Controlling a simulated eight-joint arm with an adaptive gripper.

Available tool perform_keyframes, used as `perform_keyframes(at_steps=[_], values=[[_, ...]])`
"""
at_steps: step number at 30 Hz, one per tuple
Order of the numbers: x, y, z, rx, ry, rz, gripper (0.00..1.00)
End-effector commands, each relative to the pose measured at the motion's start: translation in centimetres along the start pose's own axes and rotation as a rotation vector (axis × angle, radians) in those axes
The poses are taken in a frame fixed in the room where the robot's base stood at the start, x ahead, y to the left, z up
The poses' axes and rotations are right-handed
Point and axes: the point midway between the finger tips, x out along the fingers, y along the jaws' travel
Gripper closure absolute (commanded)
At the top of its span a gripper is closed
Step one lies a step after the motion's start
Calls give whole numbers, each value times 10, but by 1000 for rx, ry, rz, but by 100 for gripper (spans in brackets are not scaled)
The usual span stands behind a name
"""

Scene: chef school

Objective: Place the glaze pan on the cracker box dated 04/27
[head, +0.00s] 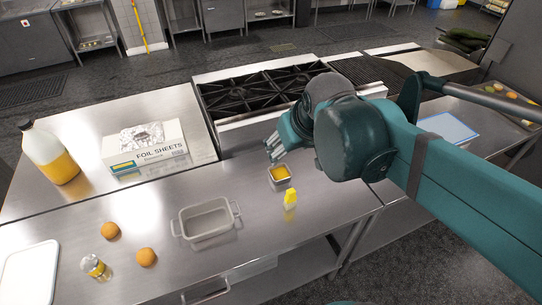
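A small square metal pan with yellow-orange content (280,175) stands on the steel counter, right of the middle; it may be the glaze pan. My gripper (273,150) is just above and behind it in the picture, apart from it, with nothing visible held. Its fingers are too small to tell open from shut. A white box (145,146) at the back left reads "FOIL SHEETS". No box marked as crackers and no date 04/27 can be read in this view.
A grey two-handled baking dish (207,220) and a yellow bottle (290,200) stand near the pan. A large jug (50,155), orange-brown round items (146,257), a small jar (95,267) and a white board (28,275) are left. A stove (262,92) lies behind.

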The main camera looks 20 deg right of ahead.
Motion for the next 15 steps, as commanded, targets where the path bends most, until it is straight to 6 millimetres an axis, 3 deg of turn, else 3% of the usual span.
perform_keyframes(at_steps=[6,15], values=[[-6,-32,30,6,49,-31,45],[-8,-50,49,17,83,-54,45]])
